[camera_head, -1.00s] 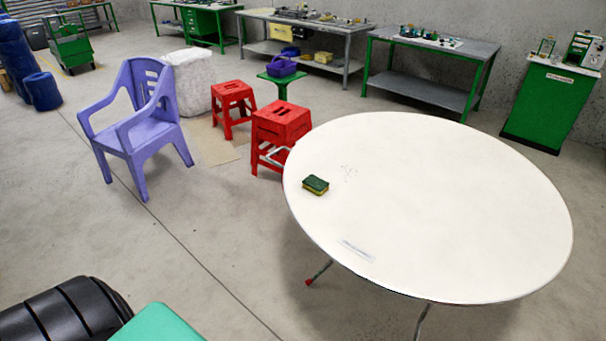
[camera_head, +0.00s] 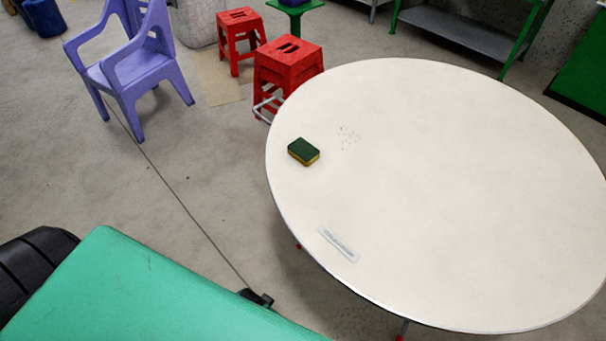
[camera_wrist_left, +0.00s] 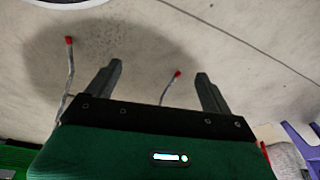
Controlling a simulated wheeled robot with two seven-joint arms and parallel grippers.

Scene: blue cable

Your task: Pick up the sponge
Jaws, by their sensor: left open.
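The sponge (camera_head: 304,152), dark green on top with a yellow lower layer, lies flat on the round white table (camera_head: 440,190) near its left edge. My left gripper (camera_wrist_left: 158,82) is open in the left wrist view, with its two dark fingers spread apart and nothing between them. Floor and table legs show beyond its fingers, and the sponge is not in that view. In the head view, a small dark part that may be this gripper shows low, left of the table and apart from the sponge. My right gripper is not in view.
Red stools (camera_head: 286,68) stand behind the table's left edge, one close to it. A purple chair (camera_head: 133,70) stands farther left. A small label strip (camera_head: 339,245) lies near the table's front-left edge.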

